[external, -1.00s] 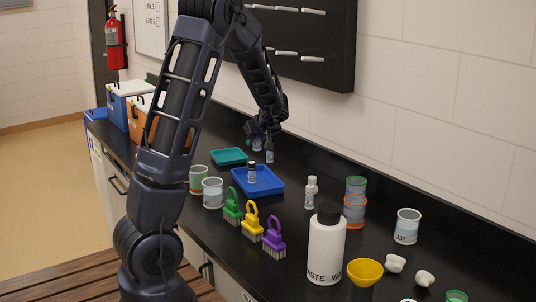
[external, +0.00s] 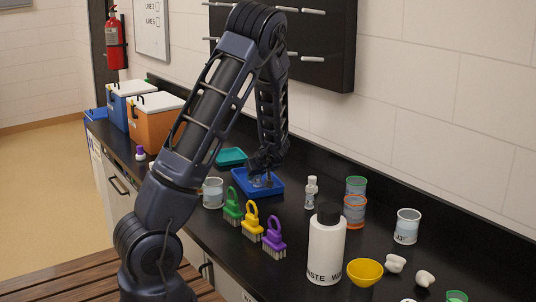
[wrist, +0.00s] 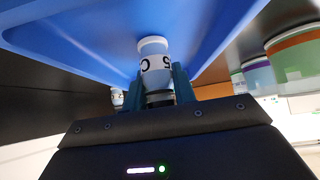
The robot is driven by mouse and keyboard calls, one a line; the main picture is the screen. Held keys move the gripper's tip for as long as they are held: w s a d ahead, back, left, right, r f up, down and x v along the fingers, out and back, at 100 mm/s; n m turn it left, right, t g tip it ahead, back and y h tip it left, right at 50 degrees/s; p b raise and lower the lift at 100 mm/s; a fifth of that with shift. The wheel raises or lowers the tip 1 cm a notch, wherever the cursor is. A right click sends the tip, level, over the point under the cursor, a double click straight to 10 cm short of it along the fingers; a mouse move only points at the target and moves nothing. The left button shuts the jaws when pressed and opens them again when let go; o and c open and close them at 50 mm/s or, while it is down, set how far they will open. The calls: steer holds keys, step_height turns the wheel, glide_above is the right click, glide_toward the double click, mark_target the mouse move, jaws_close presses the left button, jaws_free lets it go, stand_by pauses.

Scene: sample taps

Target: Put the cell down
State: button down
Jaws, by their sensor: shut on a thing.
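My gripper (external: 262,166) is low over the blue tray (external: 278,187) and shut on the cell. In the wrist view the cell (wrist: 154,62) is a small vial with a white label bearing dark characters, a pale end and a dark band, held between my fingers (wrist: 166,88). The blue tray (wrist: 80,35) fills the upper part of that view, close to the cell's far end; I cannot tell whether they touch. Another small vial (wrist: 117,97) shows left of the fingers. In the external view my gripper partly hides what is in the tray.
A teal tray (external: 231,156) lies just behind. A white cup (external: 213,194) and green, yellow and purple brushes (external: 232,207) stand in front. A small bottle (external: 311,192), an orange-rimmed cup (external: 355,211) and a waste bottle (external: 326,245) stand to the right.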

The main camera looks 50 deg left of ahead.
steer(key=c, duration=1.5)
jaws_free()
steer(key=shift+s+d+f, duration=0.1)
steer(key=shift+d+f, duration=0.05)
steer(key=shift+f, duration=0.15)
steer(key=shift+c, duration=0.2)
steer(key=o, duration=0.4)
steer(key=shift+r, duration=0.15)
steer(key=s+d+r+m+t+h, duration=0.15)
steer(key=s+d+r+m, duration=0.25)
steer(key=s+d+r, duration=0.55)
steer(key=s+d+r+m+g+h, duration=0.1)
steer(key=s+d+r+m+h, duration=0.35)
steer(key=d+r, duration=0.8)
steer(key=shift+s+d+r+m+t+h, duration=0.45)
steer(key=shift+s+d+r+m, duration=0.7)
steer(key=shift+s+d, duration=1.35)
steer(key=shift+s+d+r+m+t+h, duration=0.4)
steer(key=shift+s+d+r+m, duration=0.75)
steer(key=shift+s+d, duration=1.35)
steer(key=shift+s+d+r+m+t+h, duration=0.6)
steer(key=shift+s+d+m, duration=1.1)
steer(key=shift+s, duration=1.4)
steer(key=shift+d+r, duration=0.1)
